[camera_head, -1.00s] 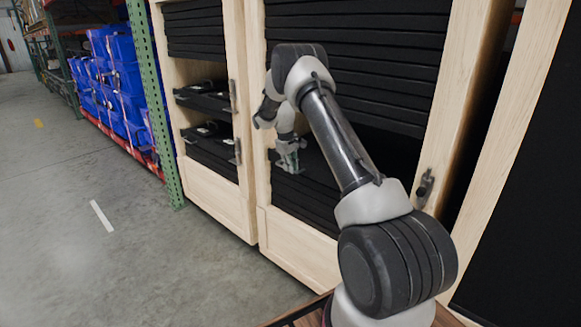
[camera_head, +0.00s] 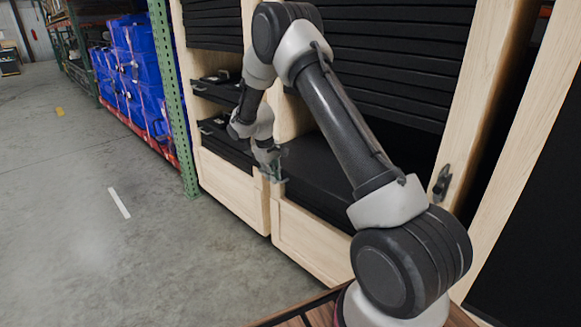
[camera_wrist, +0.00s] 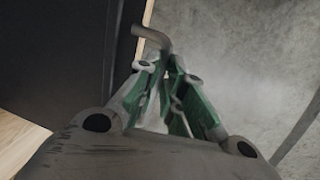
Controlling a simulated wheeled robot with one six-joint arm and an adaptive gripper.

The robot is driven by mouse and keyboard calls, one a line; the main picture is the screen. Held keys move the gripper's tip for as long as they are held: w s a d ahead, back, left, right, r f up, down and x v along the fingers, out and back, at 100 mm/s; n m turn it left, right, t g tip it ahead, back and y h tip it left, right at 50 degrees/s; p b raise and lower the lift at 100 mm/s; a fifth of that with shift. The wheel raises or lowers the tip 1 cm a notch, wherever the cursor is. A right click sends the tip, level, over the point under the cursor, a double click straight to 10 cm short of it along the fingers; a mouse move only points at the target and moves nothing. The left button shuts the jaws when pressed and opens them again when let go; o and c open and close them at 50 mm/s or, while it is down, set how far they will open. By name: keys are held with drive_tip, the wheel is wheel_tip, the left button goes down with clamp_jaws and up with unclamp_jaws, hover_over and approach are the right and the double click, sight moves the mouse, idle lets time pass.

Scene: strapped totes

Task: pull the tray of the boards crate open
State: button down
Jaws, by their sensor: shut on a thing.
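The boards crate (camera_head: 290,118) is a pale wooden cabinet with stacked black boards in its upper part. Its black tray (camera_head: 315,172) sticks out of the lower opening toward the front left. My gripper (camera_head: 272,170) is at the tray's front left corner, with green finger pads. In the wrist view my gripper (camera_wrist: 172,80) is shut on a bent grey handle (camera_wrist: 152,36) at the edge of the tray (camera_wrist: 60,50). The part of the handle between the fingers is hidden. My arm covers part of the crate's opening.
A neighbouring wooden crate (camera_head: 232,188) with black trays stands to the left. A green rack post (camera_head: 172,100) and blue totes (camera_head: 130,75) are beyond it. A dark latch (camera_head: 441,183) sits on the right frame. Grey floor (camera_head: 70,240) is clear at front left.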

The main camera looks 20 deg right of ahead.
drive_tip(key=s+a, duration=0.5)
drive_tip(key=a, duration=0.8)
drive_tip(key=shift+a, duration=0.35)
drive_tip(key=c, duration=1.5)
unclamp_jaws()
drive_tip(key=r, duration=0.4)
drive_tip(key=a+r, duration=0.1)
drive_tip(key=r, duration=0.3)
drive_tip(key=a+r, duration=0.1)
drive_tip(key=r, duration=0.2)
drive_tip(key=shift+s+r, duration=0.35)
drive_tip(key=shift+r, duration=0.05)
